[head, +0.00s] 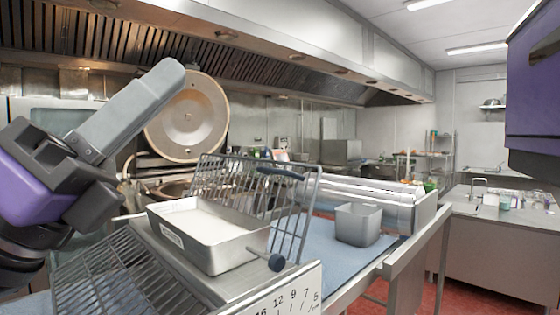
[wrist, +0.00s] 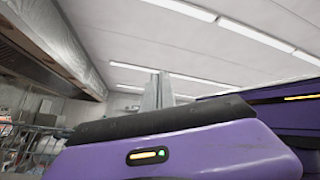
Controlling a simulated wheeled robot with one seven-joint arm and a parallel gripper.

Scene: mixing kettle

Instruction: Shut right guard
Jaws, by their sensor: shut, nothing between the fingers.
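The right wire guard (head: 245,184) stands raised and tilted behind and beside a rectangular metal pan (head: 205,247). A dark handle (head: 280,173) shows near its top. Another wire guard (head: 112,282) lies low at the lower left, partly cut off by the frame. My gripper (head: 174,72) is shut and empty, high at the left, apart from both guards, with its fingers pointing up and to the right.
A dark round knob (head: 277,262) and a numbered scale plate (head: 285,300) are at the front of the machine. A small metal container (head: 358,224) stands on the blue surface (head: 322,238) to the right. A round kettle lid (head: 187,117) stands open behind my gripper. A counter (head: 500,240) is at far right.

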